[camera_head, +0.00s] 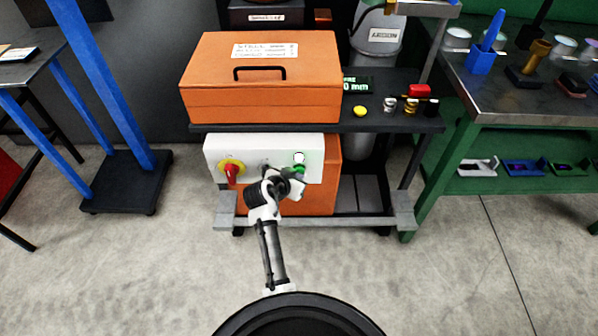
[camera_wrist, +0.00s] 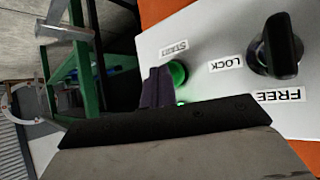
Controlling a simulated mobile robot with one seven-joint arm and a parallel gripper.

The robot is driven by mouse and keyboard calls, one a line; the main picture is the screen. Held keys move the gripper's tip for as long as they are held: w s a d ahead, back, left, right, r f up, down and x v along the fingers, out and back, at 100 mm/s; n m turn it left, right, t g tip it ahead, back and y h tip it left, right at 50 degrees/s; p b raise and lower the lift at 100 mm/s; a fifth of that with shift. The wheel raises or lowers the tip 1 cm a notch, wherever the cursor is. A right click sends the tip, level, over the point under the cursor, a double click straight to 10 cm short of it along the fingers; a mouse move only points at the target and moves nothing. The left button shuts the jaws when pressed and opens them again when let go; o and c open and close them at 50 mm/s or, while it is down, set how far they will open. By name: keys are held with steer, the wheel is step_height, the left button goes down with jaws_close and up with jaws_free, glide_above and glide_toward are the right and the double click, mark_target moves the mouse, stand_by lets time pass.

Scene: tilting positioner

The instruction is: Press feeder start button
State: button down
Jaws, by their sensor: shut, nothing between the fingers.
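The green button (camera_wrist: 178,74) is on a pale control panel (camera_wrist: 225,30), beside a small label that seems to read START. In the head view, a green spot (camera_head: 299,168) shows on the right part of the white panel (camera_head: 262,145). My gripper (camera_wrist: 158,76) is shut and empty. Its dark fingertips are right at the button and cover part of its edge in the wrist view. I cannot tell whether they touch it. In the head view my gripper (camera_head: 298,177) is in front of the panel, just below the green spot.
A black knob (camera_wrist: 277,48) with LOCK and FREE labels is close to the button. A red switch on yellow (camera_head: 231,171) is at the panel's left. An orange box (camera_head: 262,100) stands on the cart above. A green workbench (camera_head: 500,110) is at right; open floor lies in front.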

steer(key=shift+s, duration=0.55)
steer(key=shift+s+p, duration=0.8)
steer(key=shift+s, duration=1.75)
